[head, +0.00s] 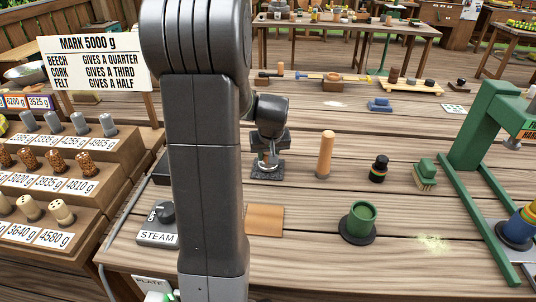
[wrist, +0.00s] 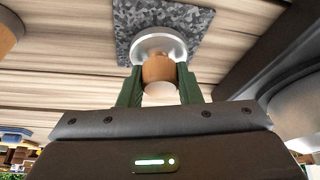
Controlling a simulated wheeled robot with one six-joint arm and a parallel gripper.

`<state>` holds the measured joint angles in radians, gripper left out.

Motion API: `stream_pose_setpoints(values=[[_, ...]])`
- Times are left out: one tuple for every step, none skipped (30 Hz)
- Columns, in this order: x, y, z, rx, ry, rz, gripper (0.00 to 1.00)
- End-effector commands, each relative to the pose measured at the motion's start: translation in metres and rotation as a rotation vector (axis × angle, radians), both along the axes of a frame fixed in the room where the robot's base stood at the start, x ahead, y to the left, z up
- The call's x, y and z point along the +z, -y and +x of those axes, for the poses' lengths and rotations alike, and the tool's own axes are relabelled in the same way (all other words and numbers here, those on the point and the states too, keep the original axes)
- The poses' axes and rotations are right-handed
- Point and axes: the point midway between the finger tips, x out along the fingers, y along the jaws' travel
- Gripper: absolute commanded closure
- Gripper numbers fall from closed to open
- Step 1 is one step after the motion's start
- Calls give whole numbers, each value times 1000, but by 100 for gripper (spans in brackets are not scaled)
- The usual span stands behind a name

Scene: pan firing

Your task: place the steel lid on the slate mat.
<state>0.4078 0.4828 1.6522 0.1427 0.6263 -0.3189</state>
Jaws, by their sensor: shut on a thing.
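The steel lid (wrist: 177,42) is a round silver disc with a wooden knob (wrist: 158,69). My gripper (wrist: 159,80) is shut on the knob, with a green finger on each side. The slate mat (wrist: 196,20) is a speckled grey square right behind the lid in the wrist view. The lid overlaps the mat there; I cannot tell whether they touch. In the head view my gripper (head: 268,147) points down over the mat (head: 275,174), and the lid is small and hard to make out between them.
A wooden cylinder (head: 325,154) stands right of the mat. Further right are a dark bottle (head: 378,169), a green brush (head: 425,173) and a green cup (head: 358,222). A tan square (head: 265,220) and a steam switch box (head: 158,230) are in front. A green frame (head: 470,150) stands at right.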

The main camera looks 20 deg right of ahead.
Motion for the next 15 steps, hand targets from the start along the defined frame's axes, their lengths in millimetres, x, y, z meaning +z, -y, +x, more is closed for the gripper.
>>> stream_pose_setpoints(values=[[0, 0, 0, 0, 0, 0, 92], [-1, 0, 0, 0, 0, 0, 92], [-3, 0, 0, 0, 0, 0, 92], [-4, 0, 0, 0, 0, 0, 92], [-4, 0, 0, 0, 0, 0, 67], [-3, 0, 0, 0, 0, 0, 59], [-3, 0, 0, 0, 0, 0, 53], [-3, 0, 0, 0, 0, 0, 47], [-3, 0, 0, 0, 0, 0, 47], [-3, 0, 0, 0, -1, 0, 47], [-3, 0, 0, 0, -1, 0, 47], [-3, 0, 0, 0, -1, 0, 47], [-3, 0, 0, 0, -1, 0, 47], [-3, 0, 0, 0, -1, 0, 47], [-3, 0, 0, 0, -1, 0, 47]])
